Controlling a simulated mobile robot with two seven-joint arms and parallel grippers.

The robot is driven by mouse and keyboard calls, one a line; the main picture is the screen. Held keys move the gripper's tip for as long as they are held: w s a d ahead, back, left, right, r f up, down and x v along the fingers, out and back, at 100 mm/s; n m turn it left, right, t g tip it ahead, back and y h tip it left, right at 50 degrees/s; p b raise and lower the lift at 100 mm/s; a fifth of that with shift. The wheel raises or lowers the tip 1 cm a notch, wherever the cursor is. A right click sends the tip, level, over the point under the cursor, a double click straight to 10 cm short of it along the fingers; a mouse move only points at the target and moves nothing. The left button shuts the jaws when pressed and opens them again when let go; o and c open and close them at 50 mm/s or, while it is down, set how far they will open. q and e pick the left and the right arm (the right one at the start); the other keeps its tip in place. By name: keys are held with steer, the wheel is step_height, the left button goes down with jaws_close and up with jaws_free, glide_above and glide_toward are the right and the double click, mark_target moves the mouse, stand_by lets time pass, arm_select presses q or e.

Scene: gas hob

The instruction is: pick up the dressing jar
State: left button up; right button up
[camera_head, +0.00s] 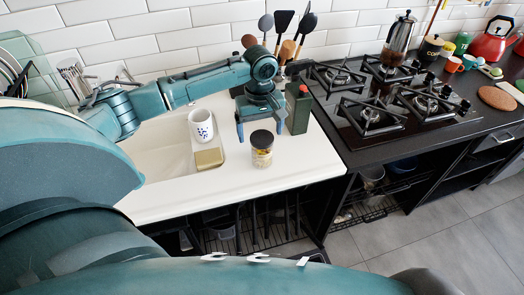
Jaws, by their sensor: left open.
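The dressing jar (262,155), a small clear jar with a black lid and yellowish contents, stands upright on the white counter near its front edge. My left gripper (260,130) points down with its two fingers spread, one on each side of the jar's lid as seen from here. The jar appears in front of the fingers, and I cannot tell whether they touch it. Nothing is held. My right gripper is not in view.
A dark green bottle with a red top (299,108) stands close to the right finger. A white patterned cup (201,126) and a gold-coloured sponge (209,158) are to the left by the sink. The gas hob (385,100) lies to the right.

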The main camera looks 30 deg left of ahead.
mark_target(262, 138)
arm_select(q)
step_height(262, 138, down, 4)
steer(key=shift+w+d, duration=0.15)
steer(key=shift+f, duration=0.45)
steer(key=shift+c, duration=0.5)
